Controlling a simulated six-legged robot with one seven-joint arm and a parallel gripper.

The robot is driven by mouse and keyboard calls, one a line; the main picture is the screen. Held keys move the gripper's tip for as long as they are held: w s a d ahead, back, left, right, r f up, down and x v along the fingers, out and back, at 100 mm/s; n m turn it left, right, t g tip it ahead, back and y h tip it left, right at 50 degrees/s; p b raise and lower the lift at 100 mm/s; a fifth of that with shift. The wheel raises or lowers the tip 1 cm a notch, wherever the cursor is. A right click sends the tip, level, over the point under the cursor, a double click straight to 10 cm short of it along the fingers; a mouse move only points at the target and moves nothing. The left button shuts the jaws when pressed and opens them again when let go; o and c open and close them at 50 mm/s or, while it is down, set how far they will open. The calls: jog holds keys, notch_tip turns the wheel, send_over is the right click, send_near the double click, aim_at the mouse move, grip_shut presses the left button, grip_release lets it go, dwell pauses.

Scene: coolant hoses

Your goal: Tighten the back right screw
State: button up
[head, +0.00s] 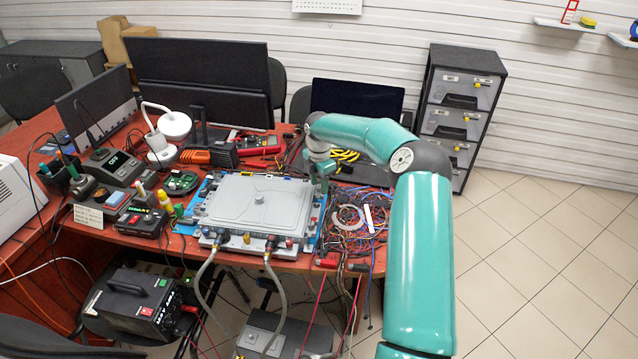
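A grey flat unit (240,215) with a raised lid lies on a blue mat (190,212) on the red workbench. Two grey hoses (281,290) hang from the fittings along its front edge. My gripper (322,184) points down at the unit's back right corner, reached by my teal arm from the right. The back right screw is not clear; the gripper covers that corner. At this size I cannot tell whether the fingers are open or shut, or whether they touch the screw.
A tangle of wires (352,222) lies right of the unit. A red multimeter (258,145) and a laptop (356,101) are behind. A screwdriver-like yellow tool (165,200) and small devices crowd the left. A drawer cabinet (463,100) stands right; floor there is clear.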

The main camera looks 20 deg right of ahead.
jog(key=shift+f, duration=0.2)
grip_shut()
